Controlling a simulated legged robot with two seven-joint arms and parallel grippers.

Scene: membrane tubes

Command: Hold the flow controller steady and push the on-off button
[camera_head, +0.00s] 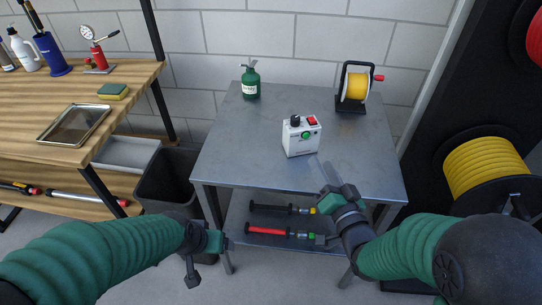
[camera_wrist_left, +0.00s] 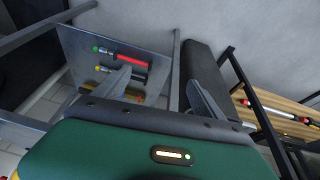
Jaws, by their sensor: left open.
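The flow controller (camera_head: 301,140) is a white box standing upright on the grey metal table. It has a black knob (camera_head: 295,121) and a red switch (camera_head: 312,120) on top, and a green button (camera_head: 306,135) on its front. My right gripper (camera_head: 321,164) is just in front of the box at its lower right, apart from it. Its pale fingers look parted and empty. My left gripper (camera_head: 192,272) is low, left of the table's front edge and far from the box. In the left wrist view its fingers (camera_wrist_left: 163,85) are spread with nothing between.
A green bottle (camera_head: 250,82) and a yellow reel (camera_head: 355,86) stand at the back of the table (camera_head: 230,150). Membrane tubes (camera_head: 268,231) lie on the lower shelf. A dark bin (camera_head: 165,180) and a wooden bench (camera_head: 95,150) are left. The tabletop left of the box is clear.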

